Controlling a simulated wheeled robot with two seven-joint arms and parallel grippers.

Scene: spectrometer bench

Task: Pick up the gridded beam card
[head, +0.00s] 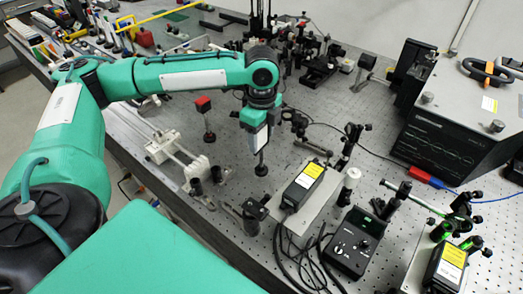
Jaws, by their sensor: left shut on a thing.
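My left arm reaches in from the left, and its gripper (260,146) points down over the bench. The gripper is shut on a small post-mounted piece (261,168), which I take for the gridded beam card. Its dark post and round base show below the fingers. The fingers hide its upper part, and no grid can be made out. I cannot tell whether the base touches the bench. My right gripper is not in view.
The perforated optical bench (340,92) has bare room behind the gripper. A red-topped post (204,104) stands to the left. A yellow-labelled box (304,184) and a black controller (353,243) with cables stand at the front right. A large instrument (455,125) fills the right.

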